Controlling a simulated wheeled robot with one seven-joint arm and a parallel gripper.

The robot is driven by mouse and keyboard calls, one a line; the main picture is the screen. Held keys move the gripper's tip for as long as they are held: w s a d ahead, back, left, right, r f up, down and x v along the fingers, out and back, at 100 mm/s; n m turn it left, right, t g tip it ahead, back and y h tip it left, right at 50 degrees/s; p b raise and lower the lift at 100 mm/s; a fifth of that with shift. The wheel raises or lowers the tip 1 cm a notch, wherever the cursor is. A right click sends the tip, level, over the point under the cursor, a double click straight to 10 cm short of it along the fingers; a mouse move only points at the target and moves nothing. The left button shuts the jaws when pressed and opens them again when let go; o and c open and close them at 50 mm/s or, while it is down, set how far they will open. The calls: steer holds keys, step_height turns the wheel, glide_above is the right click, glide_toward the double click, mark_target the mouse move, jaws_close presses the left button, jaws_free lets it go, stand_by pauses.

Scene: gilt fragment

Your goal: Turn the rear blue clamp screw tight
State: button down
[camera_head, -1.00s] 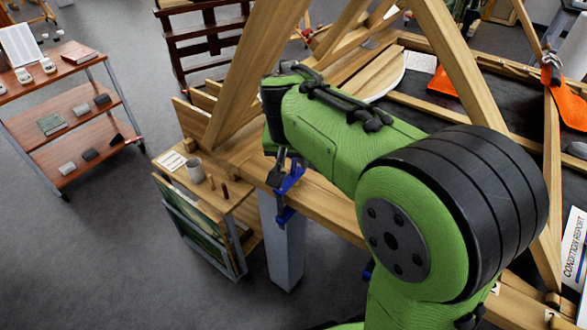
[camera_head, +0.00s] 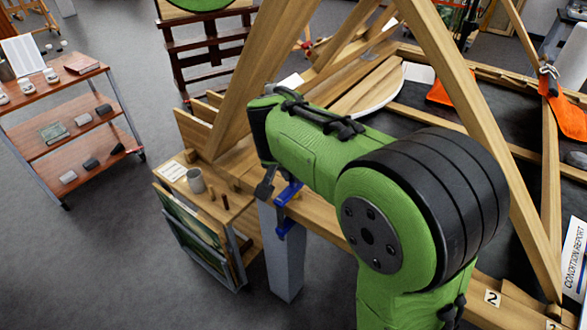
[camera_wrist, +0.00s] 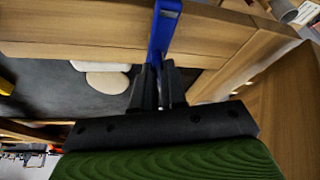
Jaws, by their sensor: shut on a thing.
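A blue clamp (camera_head: 287,195) is fixed on the edge of a wooden beam, above a grey post. In the wrist view, its blue bar (camera_wrist: 163,28) runs down from the top edge to my fingers. My gripper (camera_head: 265,186) is beside the clamp on its left side. In the wrist view, my gripper (camera_wrist: 157,82) has its dark fingers close together at the lower end of the blue bar, shut on a thin part of the clamp that looks like its screw. The fingers hide most of that part, so its angle cannot be told.
A small stand with a grey mug (camera_head: 195,180) is left of the clamp. Slanted wooden beams (camera_head: 250,75) rise behind my arm. A shelf cart (camera_head: 70,115) stands at the far left, with open floor between. Orange straps (camera_head: 568,105) hang at the right.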

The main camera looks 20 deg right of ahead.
steer(key=m+g+h+p, duration=0.1)
steer(key=m, duration=0.2)
steer(key=shift+w+a, duration=0.1)
steer(key=c, duration=1.2)
jaws_free()
steer(key=p+v, duration=0.8)
steer(key=v, duration=0.7)
steer(key=shift+a+r, duration=0.15)
steer(key=shift+r, duration=0.25)
